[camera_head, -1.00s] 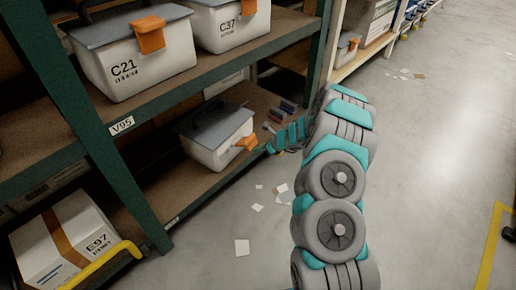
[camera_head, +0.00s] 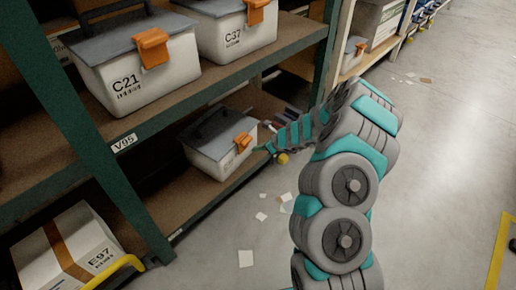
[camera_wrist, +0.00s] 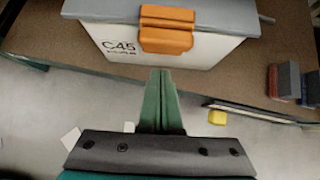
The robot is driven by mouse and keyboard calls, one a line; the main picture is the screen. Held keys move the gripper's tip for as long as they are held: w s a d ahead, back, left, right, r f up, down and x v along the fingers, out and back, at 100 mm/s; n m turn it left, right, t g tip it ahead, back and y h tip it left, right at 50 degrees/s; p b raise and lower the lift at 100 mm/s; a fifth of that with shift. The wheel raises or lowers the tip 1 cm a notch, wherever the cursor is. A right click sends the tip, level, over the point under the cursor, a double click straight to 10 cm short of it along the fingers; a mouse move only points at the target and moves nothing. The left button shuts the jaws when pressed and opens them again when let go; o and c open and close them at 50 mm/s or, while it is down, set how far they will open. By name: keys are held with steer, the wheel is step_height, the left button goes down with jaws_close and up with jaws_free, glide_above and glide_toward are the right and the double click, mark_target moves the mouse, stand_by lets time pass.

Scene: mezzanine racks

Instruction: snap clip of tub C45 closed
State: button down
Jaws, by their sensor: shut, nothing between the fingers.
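Tub C45 (camera_wrist: 118,48) is a white tub with a grey lid, on the lower shelf; the head view shows it too (camera_head: 208,160). Its orange clip (camera_wrist: 166,30) hangs from the lid rim down over the front wall. In the head view the clip (camera_head: 243,142) lies close against the wall. My gripper (camera_wrist: 160,73) is shut and empty, its green fingertips just below the clip and apart from it in the wrist view. In the head view my gripper (camera_head: 264,149) is right of the tub.
Tubs C21 (camera_head: 128,85) and C37 (camera_head: 237,38) stand on the shelf above. Dark and red blocks (camera_wrist: 286,80) lie right of the tub. A small yellow thing (camera_wrist: 217,117) shows near the shelf edge. Paper scraps (camera_head: 246,258) litter the open floor.

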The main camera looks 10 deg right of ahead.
steer(key=shift+r+p, duration=0.6)
steer(key=shift+r, duration=0.2)
step_height(320, 180, up, 9)
steer(key=shift+s+d+r+p, duration=0.2)
steer(key=shift+s+d+p, duration=0.1)
steer(key=shift+p, duration=0.15)
stand_by(0.3)
stand_by(0.4)
